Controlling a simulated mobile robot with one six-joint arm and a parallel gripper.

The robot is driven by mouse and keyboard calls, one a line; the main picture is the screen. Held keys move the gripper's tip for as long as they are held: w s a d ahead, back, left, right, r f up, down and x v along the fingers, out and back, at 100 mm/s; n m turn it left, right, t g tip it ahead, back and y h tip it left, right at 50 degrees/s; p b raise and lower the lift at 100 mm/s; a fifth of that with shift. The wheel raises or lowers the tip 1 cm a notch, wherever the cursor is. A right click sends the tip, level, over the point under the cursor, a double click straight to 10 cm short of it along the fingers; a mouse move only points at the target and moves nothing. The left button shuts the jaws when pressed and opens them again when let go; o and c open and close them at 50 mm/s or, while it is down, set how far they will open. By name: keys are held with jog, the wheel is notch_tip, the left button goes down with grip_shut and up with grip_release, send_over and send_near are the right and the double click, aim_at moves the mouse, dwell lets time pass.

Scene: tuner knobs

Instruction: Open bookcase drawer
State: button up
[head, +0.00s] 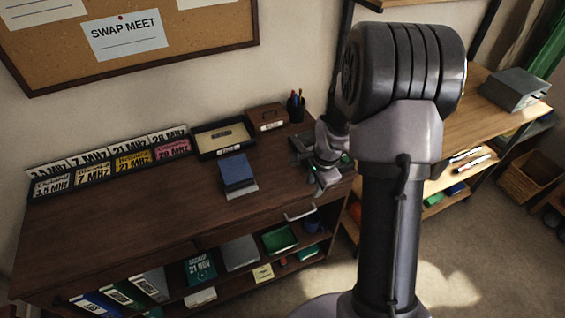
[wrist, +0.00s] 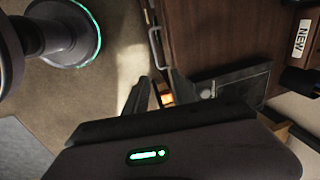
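The dark brown bookcase (head: 110,222) stands against the wall. Its drawer front (head: 250,230) lies just under the top at the right and looks shut. A pale bar handle (head: 300,211) is on that front; the handle (wrist: 155,48) also shows near the top middle of the wrist view. My gripper (head: 325,184) is near the bookcase's right end, behind and to the right of the handle in the head view. In the wrist view my gripper (wrist: 157,92) has its two dark fingers apart, with the handle beyond the tips and not between them.
A blue box (head: 237,172), a tray (head: 224,137), a small brown box (head: 266,118) and a pen cup (head: 296,105) stand on the top. Open shelves below hold binders (head: 120,293) and a green tray (head: 279,238). A wooden bench (head: 475,125) stands at right.

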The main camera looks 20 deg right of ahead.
notch_tip(320, 180, down, 4)
jog(key=b, duration=0.6)
send_near(307, 210)
notch_tip(307, 210, down, 3)
jog(key=s+a, duration=0.2)
jog(key=shift+a+f, duration=0.1)
jog(key=shift+f, duration=0.05)
grip_shut()
dwell(0.5)
